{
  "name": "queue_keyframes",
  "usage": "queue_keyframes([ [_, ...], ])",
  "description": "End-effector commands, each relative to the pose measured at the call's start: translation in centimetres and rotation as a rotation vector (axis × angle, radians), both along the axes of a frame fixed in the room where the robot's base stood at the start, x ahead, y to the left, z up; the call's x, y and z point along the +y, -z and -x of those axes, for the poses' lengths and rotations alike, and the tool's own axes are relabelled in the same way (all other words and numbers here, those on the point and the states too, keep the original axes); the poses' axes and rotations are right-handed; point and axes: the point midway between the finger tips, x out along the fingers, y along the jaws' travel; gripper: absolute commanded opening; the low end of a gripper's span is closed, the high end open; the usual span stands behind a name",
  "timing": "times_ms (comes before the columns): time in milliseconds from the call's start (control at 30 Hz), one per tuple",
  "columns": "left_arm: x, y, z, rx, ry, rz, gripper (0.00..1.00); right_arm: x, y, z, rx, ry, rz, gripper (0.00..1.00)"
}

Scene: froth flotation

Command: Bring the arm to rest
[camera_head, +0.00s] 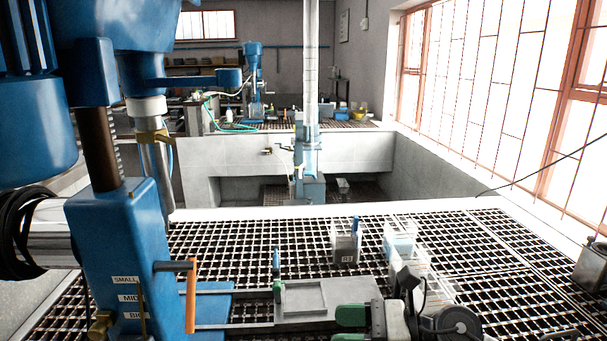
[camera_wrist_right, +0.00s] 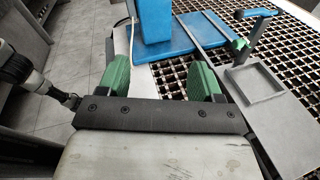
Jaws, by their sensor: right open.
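My right gripper (camera_head: 347,326) is at the lower middle of the head view, its green fingertips pointing left. It is beside the front edge of a grey plate with a square recess (camera_head: 303,297). In the right wrist view, the green fingers of the right gripper (camera_wrist_right: 160,78) stand wide apart, with nothing between them. The grey plate shows in that view (camera_wrist_right: 258,84) to the right of the fingers. My left gripper is not in view.
A blue flotation machine (camera_head: 120,240) with an orange-handled lever (camera_head: 191,295) fills the left. Its blue base (camera_wrist_right: 163,48) is ahead of my fingers. A labelled container (camera_head: 346,246) and clear bins (camera_head: 402,240) stand on the grating (camera_head: 260,240). The grating's right side is mostly clear.

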Motion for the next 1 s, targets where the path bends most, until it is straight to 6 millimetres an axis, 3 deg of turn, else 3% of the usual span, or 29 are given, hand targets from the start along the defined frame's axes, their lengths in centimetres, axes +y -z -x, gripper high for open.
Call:
queue_keyframes([
  [67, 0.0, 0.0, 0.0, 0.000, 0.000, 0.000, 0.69, 0.9, -1.6, 0.6, 0.128, 0.086, -0.245, 0.66],
  [167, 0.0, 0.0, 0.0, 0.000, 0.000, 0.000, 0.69, 0.2, -3.3, 0.5, 0.318, 0.220, -0.549, 0.66],
  [267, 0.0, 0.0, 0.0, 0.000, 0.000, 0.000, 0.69, -1.8, -3.7, 0.0, 0.532, 0.365, -0.833, 0.66],
  [367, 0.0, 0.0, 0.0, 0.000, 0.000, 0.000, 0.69, -4.7, -2.4, -0.5, 0.764, 0.530, -1.102, 0.66],
  [467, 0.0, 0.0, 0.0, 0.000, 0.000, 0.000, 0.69, -7.9, 0.5, -0.2, 1.009, 0.713, -1.349, 0.66],
  [567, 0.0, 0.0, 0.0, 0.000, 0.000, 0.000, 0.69, -10.7, 4.7, 1.1, 1.256, 0.921, -1.571, 0.66],
  [700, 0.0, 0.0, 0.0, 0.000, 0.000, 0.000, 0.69, -13.4, 11.4, 5.3, 1.588, 1.247, -1.823, 0.66],
  [833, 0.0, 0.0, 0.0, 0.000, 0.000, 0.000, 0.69, -14.3, 16.0, 10.0, 1.815, 1.522, -1.961, 0.66],
  [867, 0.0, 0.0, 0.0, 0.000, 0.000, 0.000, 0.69, -14.4, 16.8, 11.1, -1.855, -1.582, 1.980, 0.66],
  [1000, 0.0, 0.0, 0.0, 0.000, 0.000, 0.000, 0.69, -14.3, 19.5, 15.8, -1.703, -1.550, 1.726, 0.66],
])
